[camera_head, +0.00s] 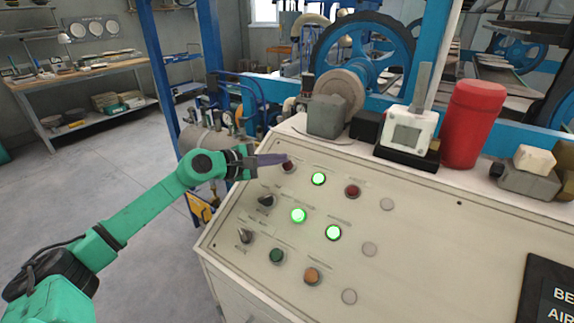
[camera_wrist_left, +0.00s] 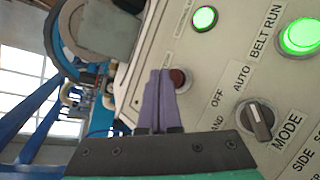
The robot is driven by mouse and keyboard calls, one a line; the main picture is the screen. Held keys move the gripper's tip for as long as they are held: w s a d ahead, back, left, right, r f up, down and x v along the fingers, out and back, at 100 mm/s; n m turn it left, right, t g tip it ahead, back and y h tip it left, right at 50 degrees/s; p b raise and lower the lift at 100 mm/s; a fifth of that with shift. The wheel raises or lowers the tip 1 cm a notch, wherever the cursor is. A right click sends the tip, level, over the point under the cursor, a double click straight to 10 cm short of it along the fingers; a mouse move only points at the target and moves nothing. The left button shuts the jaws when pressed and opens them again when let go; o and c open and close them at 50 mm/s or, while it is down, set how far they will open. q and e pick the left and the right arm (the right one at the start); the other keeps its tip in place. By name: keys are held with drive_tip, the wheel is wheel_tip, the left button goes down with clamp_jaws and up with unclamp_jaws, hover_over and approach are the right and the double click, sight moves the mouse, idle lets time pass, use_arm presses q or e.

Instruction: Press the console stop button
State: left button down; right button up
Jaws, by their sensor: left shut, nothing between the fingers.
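The console (camera_head: 430,240) is a cream sloping panel with lit, coloured and blank buttons. A dark red button (camera_head: 288,166) sits at its upper left; it also shows in the left wrist view (camera_wrist_left: 179,77). A second red button (camera_head: 352,191) is farther right in the same row. I cannot read which label says stop. My left gripper (camera_head: 284,159) is shut and empty, its purple fingers at the upper-left red button. In the left wrist view the fingertips (camera_wrist_left: 159,73) overlap that button's left edge; I cannot tell whether they touch it. My right gripper is not in view.
Green lit buttons (camera_head: 319,179) and black selector knobs (camera_head: 266,200) are close by, including the MODE knob (camera_wrist_left: 258,121). A grey box (camera_head: 326,117), a white device (camera_head: 409,131) and a red cylinder (camera_head: 471,124) stand along the console's back edge.

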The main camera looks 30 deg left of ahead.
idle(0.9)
use_arm(q)
drive_tip(key=shift+w+f+b, duration=0.25)
drive_tip(key=shift+f+b, duration=0.15)
drive_tip(key=shift+b, duration=0.15)
drive_tip(key=shift+w+f+b, duration=0.2)
drive_tip(key=shift+f+b, duration=0.2)
drive_tip(key=shift+b, duration=0.05)
idle(0.4)
idle(0.4)
drive_tip(key=shift+s+r, duration=0.45)
drive_tip(key=shift+r, duration=0.3)
drive_tip(key=shift+s+a+r+b, duration=0.1)
drive_tip(key=shift+s+r+b, duration=0.3)
drive_tip(key=shift+r, duration=0.45)
drive_tip(key=r, duration=0.1)
drive_tip(key=s+r+b, duration=0.1)
drive_tip(key=shift+s+r, duration=0.3)
drive_tip(key=shift+r, duration=0.05)
